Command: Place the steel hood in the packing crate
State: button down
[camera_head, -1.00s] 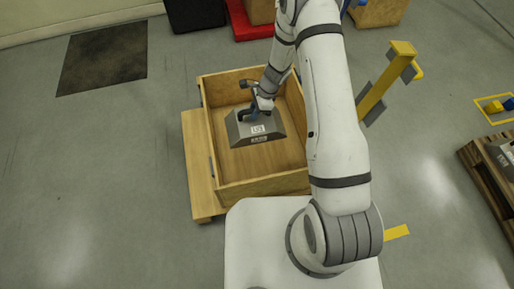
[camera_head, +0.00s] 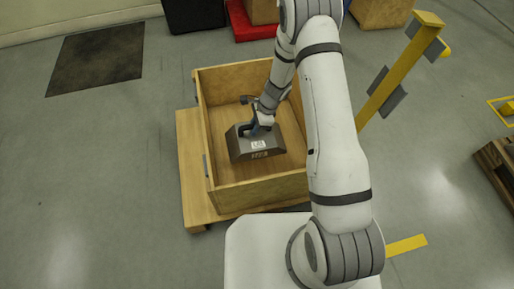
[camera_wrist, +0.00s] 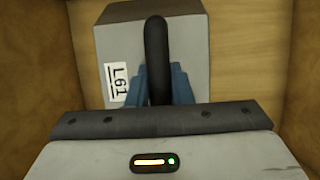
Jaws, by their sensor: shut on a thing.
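The steel hood (camera_head: 251,150) is a dark grey block with sloped sides, a white label and a black handle. In the head view it is inside the wooden packing crate (camera_head: 262,192), over the crate floor; I cannot tell whether it touches the floor. My gripper (camera_head: 260,123) is above the hood, shut on its handle. In the wrist view the blue fingers of my gripper (camera_wrist: 158,85) close on both sides of the black handle. The hood's grey top (camera_wrist: 190,45) and its "L61" label show beyond the fingers.
The crate stands on a wooden pallet (camera_head: 191,165). A yellow post (camera_head: 385,85) with grey plates stands to the right. A red item (camera_head: 250,25) and boxes are at the back. A dark mat (camera_head: 95,58) lies on open floor at the left.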

aim_at(254, 141)
notch_tip(254, 141, down, 10)
jog(key=b, duration=0.4)
jog(key=shift+f+b, duration=0.1)
jog(key=shift+b, duration=0.25)
jog(key=c, duration=1.3)
grip_release()
